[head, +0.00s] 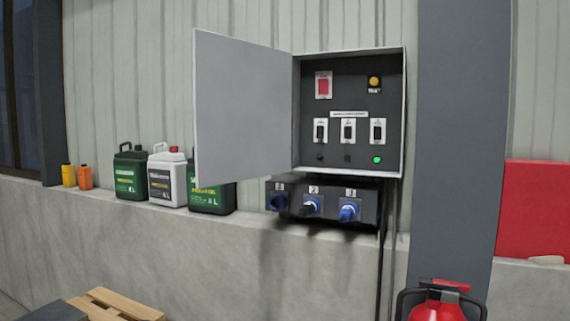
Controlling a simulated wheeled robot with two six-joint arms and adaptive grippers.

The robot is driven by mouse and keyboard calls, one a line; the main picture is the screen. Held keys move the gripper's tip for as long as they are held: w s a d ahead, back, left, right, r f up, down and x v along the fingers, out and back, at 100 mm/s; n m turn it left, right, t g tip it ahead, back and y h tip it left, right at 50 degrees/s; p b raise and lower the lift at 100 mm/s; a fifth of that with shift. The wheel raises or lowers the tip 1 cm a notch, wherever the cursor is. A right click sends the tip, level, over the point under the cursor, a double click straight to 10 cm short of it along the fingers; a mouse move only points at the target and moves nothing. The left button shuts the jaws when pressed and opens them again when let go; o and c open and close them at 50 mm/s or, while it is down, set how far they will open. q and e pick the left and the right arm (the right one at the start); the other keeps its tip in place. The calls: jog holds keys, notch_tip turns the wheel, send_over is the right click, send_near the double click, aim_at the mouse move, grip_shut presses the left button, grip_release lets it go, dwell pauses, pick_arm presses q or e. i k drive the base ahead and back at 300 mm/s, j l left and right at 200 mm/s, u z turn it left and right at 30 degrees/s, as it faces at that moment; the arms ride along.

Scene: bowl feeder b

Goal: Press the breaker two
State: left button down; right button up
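An open grey electrical box (298,115) hangs on the wall, its door (240,105) swung out to the left. Inside, three black breaker switches on white plates stand in a row; the middle breaker (348,130) sits between the left breaker (320,130) and the right breaker (378,130). Their labels are too small to read. A red switch (323,86) and an amber button or lamp (374,82) are above. A green light (377,160) glows below the right breaker; the spots below the other two are dark. Neither of my grippers shows.
A numbered socket block (328,203) with blue connectors is under the box, with cables hanging at its right. Canisters (166,177) and orange bottles (84,177) line the ledge. A red fire extinguisher (438,308) and a wooden pallet (112,305) are at the bottom.

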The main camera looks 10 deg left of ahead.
aim_at(347, 129)
jog(key=i+j+z, duration=0.15)
jog(key=z, duration=0.2)
jog(key=i+j+z, duration=0.15)
jog(key=j+z, duration=0.55)
jog(key=i+j+z, duration=0.1)
jog(key=j, duration=0.7)
jog(key=i+j+z, duration=0.1)
jog(key=j, duration=0.7)
jog(key=i+j+z, duration=0.1)
jog(key=j, duration=0.75)
jog(key=i+j+z, duration=0.1)
jog(key=j, duration=0.75)
jog(key=l, duration=0.4)
